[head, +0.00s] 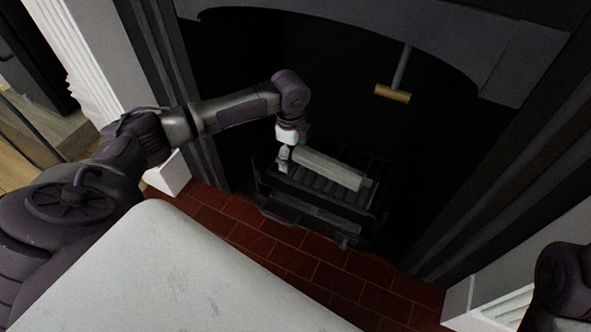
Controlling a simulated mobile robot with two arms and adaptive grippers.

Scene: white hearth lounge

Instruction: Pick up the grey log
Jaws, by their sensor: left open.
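The grey log (330,169) is a pale, squared bar lying on the dark slatted grate (345,226) inside the fireplace. It slants from upper left to lower right. My left gripper (286,158) is at the log's left end, pointing down, with its jaws open. I cannot tell whether its fingers touch the log. The gripper partly hides that end. My right gripper is out of the picture; only part of my right arm shows at the lower right edge.
The black fireplace surround (167,50) rises close around my left arm. A rod with a wooden crosspiece (392,93) hangs at the upper right of the opening. Red brick hearth (287,258) lies in front of the grate. White mantel pillars flank both sides.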

